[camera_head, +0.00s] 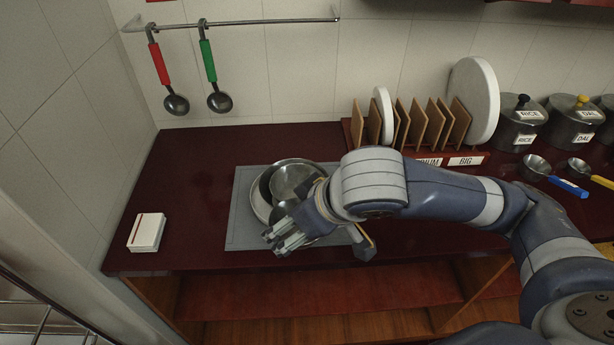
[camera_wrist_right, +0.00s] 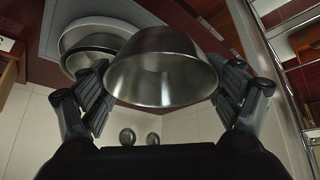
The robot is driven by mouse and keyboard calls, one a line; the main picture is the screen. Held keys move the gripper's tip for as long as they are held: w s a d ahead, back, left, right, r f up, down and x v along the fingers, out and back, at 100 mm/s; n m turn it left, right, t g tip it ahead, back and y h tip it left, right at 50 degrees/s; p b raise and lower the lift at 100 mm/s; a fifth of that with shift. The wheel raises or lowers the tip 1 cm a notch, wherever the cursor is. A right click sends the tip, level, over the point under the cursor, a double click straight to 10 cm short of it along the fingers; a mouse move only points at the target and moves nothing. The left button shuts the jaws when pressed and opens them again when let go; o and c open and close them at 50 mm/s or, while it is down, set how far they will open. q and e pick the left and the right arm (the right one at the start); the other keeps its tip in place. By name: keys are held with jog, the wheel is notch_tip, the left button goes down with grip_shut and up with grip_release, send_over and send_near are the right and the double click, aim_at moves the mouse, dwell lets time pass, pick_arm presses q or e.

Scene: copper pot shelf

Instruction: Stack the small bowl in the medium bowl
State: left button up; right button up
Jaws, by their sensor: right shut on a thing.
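The small bowl (camera_wrist_right: 163,75) is shiny metal and tilted, held between the fingers of my right gripper (camera_wrist_right: 166,88) in the right wrist view. In the head view the small bowl (camera_head: 294,180) appears over the other bowls, and my right gripper (camera_head: 286,238) partly covers them. The medium bowl (camera_wrist_right: 96,42) looks nested inside a larger metal bowl (camera_wrist_right: 72,35). In the head view the larger bowl's rim (camera_head: 256,206) shows at the left. The small bowl looks apart from the medium bowl in the right wrist view. My left gripper is out of view.
The bowls stand on a grey mat (camera_head: 240,232) on the dark red counter (camera_head: 190,180). A white box (camera_head: 147,232) lies at the left. A plate rack (camera_head: 425,150), pots (camera_head: 520,125) and measuring cups (camera_head: 536,168) stand right. Ladles (camera_head: 218,100) hang behind.

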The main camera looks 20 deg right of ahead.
jog(key=w+d+f, duration=0.1)
jog(key=w, duration=0.3)
jog(key=w+d+f+p, duration=0.1)
jog(key=w+d+f, duration=0.1)
jog(key=w, duration=0.3)
jog(key=w+d+f+p, duration=0.1)
jog(key=w, duration=0.4)
jog(key=shift+w+d+f, duration=0.2)
jog(key=shift+d+f, duration=0.2)
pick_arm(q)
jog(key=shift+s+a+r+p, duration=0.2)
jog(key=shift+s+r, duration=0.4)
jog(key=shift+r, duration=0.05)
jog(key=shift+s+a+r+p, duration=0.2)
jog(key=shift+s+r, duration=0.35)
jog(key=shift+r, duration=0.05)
pick_arm(e)
jog(key=shift+f, duration=0.55)
jog(key=o, duration=1.1)
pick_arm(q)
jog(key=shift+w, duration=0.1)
